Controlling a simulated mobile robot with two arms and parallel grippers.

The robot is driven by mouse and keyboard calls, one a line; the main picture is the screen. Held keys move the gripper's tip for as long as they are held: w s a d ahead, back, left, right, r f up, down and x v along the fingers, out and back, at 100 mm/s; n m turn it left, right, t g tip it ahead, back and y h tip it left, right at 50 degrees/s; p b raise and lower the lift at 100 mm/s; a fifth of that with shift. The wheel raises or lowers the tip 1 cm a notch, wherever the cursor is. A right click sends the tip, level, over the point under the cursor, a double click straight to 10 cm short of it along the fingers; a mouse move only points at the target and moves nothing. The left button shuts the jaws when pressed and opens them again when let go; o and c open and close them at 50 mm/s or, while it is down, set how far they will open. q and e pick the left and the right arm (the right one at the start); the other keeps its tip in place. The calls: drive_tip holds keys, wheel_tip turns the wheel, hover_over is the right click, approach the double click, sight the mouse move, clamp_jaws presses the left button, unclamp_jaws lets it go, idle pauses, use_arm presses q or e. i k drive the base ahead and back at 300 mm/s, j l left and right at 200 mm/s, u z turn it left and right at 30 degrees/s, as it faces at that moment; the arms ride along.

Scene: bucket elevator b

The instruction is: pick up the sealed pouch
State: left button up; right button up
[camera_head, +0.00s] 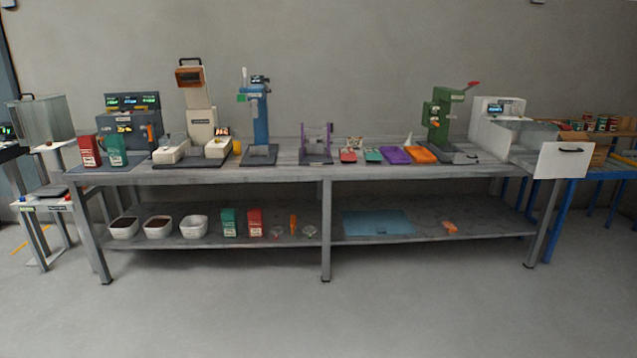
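I cannot tell which item is the sealed pouch. Upright pouch-like packs, one red (88,151) and one green (115,150), stand at the left end of the bench top. A similar green pack (229,222) and red pack (255,223) stand on the lower shelf. Neither of my grippers is in view.
Tubs (158,227) and a blue sheet (378,223) occupy the lower shelf. The floor in front is clear.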

sight(370, 154)
drive_tip(key=i+z, duration=0.1)
drive_tip(key=i, duration=0.7)
drive_tip(key=i+j+z, duration=0.1)
drive_tip(key=i, duration=0.7)
drive_tip(key=i+j, duration=0.25)
drive_tip(key=i, duration=0.5)
drive_tip(key=i+j+z, duration=0.1)
drive_tip(key=i+z, duration=0.15)
drive_tip(key=i, duration=0.4)
drive_tip(key=i+l, duration=0.15)
drive_tip(key=i, duration=0.8)
